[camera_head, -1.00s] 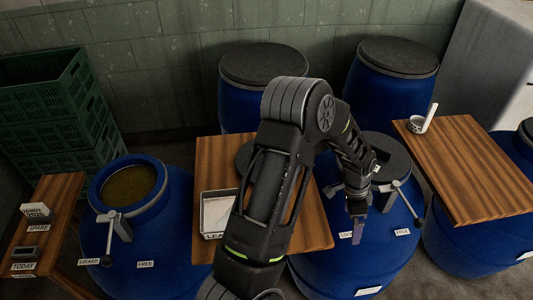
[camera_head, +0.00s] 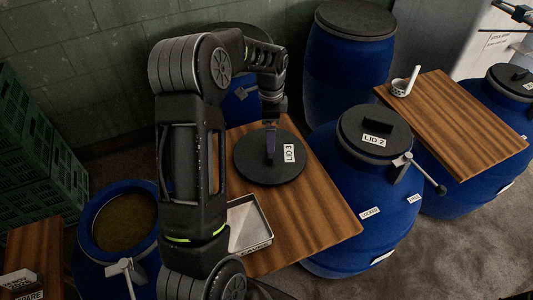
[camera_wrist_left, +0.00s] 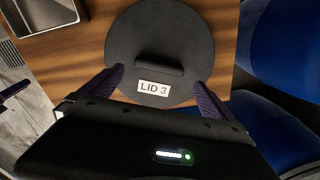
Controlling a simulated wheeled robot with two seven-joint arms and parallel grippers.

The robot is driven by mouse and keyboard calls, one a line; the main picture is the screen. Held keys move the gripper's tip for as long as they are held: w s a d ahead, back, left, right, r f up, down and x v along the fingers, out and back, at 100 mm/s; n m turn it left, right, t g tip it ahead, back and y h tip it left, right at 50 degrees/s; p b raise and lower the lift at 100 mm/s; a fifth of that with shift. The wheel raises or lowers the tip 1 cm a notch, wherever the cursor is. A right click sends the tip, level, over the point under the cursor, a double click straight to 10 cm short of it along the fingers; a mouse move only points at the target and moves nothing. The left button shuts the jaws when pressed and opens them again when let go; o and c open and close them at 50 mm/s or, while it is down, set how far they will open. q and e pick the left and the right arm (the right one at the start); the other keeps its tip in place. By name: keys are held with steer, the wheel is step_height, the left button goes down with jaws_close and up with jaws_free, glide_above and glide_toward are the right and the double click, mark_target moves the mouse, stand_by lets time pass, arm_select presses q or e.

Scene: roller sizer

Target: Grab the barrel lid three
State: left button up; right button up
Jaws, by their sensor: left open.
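The dark round lid labelled LID 3 (camera_head: 255,168) lies flat on a wooden table (camera_head: 320,222). In the left wrist view the lid (camera_wrist_left: 160,40) shows a raised bar handle (camera_wrist_left: 159,66) above its white label. My left gripper (camera_head: 270,150) is above the lid in the head view, fingers pointing down. In the left wrist view the gripper (camera_wrist_left: 158,85) is open, its two purple fingers apart on either side of the label, with nothing between them. I cannot tell how high the fingertips are above the lid.
A tray (camera_head: 247,228) sits on the same table near the lid. A blue barrel with LID 2 (camera_head: 368,205) stands to the right, its lever sticking out. An open blue barrel (camera_head: 90,228) stands at the left.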

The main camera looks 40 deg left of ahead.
arm_select(q)
steer(key=shift+f, duration=1.35)
steer(key=shift+s, duration=0.1)
step_height(320, 180, down, 5)
steer(key=b, duration=0.3)
steer(key=shift+f, duration=0.15)
steer(key=shift+c, duration=0.2)
steer(key=c, duration=1.5)
steer(key=shift+o, duration=0.2)
steer(key=shift+r, duration=0.2)
